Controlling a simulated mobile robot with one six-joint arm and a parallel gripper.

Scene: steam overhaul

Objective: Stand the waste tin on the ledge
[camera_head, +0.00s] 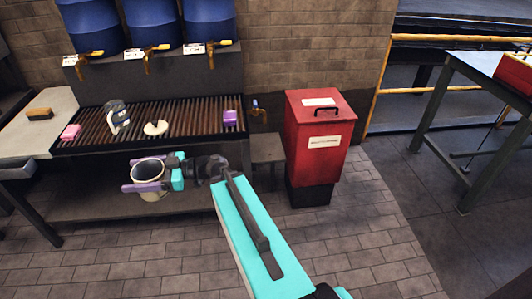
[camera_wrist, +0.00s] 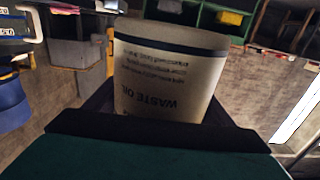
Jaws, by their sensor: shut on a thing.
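The waste tin (camera_head: 153,196) is a pale, open-topped round can, held in front of the grated bench. In the wrist view the tin (camera_wrist: 165,75) fills the middle, with a dark band and "WASTE OIL" lettering that reads upside down. My gripper (camera_head: 148,176) is shut on the tin, with a finger on either side of it. The tin looks about upright in the head view and its inside looks dark. A low grey ledge (camera_head: 267,148) lies to the right of the bench, beside the red bin and to the right of the tin.
The red lidded bin (camera_head: 318,125) stands right of the ledge. The grated bench (camera_head: 180,117) holds a jug (camera_head: 116,114), a pale notched disc (camera_head: 155,127) and a purple block (camera_head: 230,117). A brass tap (camera_head: 257,108) juts out above the ledge. Blue drums (camera_head: 151,22) stand behind. The floor in front is clear.

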